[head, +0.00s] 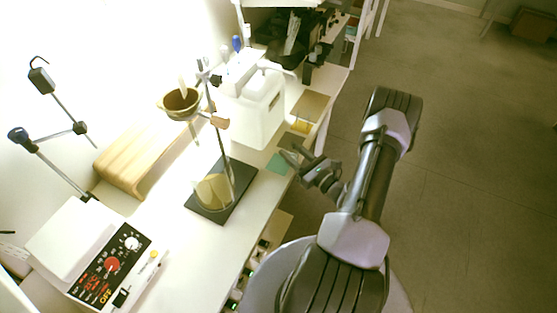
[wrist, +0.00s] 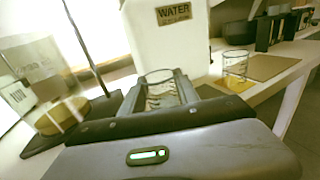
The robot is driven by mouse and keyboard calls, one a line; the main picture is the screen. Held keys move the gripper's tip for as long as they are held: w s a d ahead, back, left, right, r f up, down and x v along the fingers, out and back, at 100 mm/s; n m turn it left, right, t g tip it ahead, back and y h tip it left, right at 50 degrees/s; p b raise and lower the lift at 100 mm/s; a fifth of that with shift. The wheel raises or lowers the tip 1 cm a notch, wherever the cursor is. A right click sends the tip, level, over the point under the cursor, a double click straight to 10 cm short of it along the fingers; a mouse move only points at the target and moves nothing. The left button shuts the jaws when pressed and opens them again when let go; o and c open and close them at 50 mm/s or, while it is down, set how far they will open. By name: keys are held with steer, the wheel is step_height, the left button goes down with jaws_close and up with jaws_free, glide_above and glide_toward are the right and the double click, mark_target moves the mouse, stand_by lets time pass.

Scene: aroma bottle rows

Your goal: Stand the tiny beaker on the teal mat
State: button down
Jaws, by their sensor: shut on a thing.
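My gripper (wrist: 161,92) is shut on a small clear glass beaker (wrist: 159,80), which stands upright between the fingers in the wrist view. In the head view my gripper (head: 294,156) is at the front edge of the bench, over or beside the teal mat (head: 277,165). The beaker is too small to make out there. The teal mat is partly covered by the gripper in the head view and I cannot see it in the wrist view. I cannot tell whether the beaker touches a surface.
A white WATER container (head: 258,112) stands just behind. Another clear beaker (wrist: 235,66) stands on a yellow mat (wrist: 238,85) to the right, near a tan mat (head: 311,105). A metal stand on a dark base (head: 236,186) is on the left in the head view.

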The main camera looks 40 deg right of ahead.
steer(key=w, duration=0.1)
steer(key=w+a, duration=0.2)
steer(key=shift+w+f, duration=0.25)
steer(key=shift+w+f+b, duration=0.2)
steer(key=shift+f+b, duration=0.1)
steer(key=shift+b, duration=0.2)
steer(key=shift+f+b, duration=0.7)
steer(key=shift+f, duration=0.7)
steer(key=shift+a, duration=0.1)
steer(key=shift+f, duration=0.2)
steer(key=c, duration=0.9)
jaws_free()
steer(key=shift+r, duration=0.1)
